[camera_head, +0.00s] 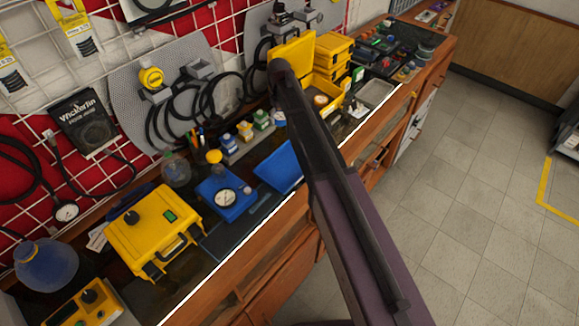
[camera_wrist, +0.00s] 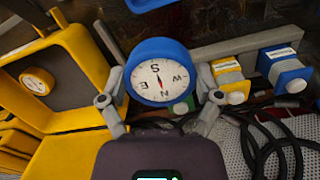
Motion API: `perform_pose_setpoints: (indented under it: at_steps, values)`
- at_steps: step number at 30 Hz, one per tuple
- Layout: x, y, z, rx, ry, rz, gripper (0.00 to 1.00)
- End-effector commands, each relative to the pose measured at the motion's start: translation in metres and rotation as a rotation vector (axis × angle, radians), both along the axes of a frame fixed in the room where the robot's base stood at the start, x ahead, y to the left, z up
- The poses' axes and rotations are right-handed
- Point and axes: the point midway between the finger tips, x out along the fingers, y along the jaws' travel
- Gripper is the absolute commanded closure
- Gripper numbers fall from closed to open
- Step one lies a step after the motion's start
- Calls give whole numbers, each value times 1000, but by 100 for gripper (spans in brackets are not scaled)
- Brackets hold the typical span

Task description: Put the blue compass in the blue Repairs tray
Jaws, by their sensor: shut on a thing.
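The blue compass (camera_wrist: 158,74) is held between the two fingers of my gripper (camera_wrist: 160,90) in the wrist view, its white dial facing the camera. My gripper is shut on its sides. In the head view my dark arm covers the gripper, and I cannot make out the compass there. A blue tray (camera_head: 277,168) lies on the bench left of my arm, partly hidden by it; no label on it can be read. The tray does not show in the wrist view.
A closed yellow case (camera_head: 155,232) and a blue gauge unit (camera_head: 227,196) stand left of the tray. An open yellow case (camera_wrist: 75,100) is left of the compass in the wrist view. Small labelled boxes (camera_wrist: 285,72) and black cables (camera_wrist: 275,140) are at right. Floor (camera_head: 480,180) is clear.

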Motion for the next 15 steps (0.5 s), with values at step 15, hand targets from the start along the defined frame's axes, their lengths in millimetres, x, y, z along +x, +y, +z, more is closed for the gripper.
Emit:
perform_pose_setpoints:
  at_steps: [15]
  values:
    - [-51,-25,-13,-8,13,8,66]
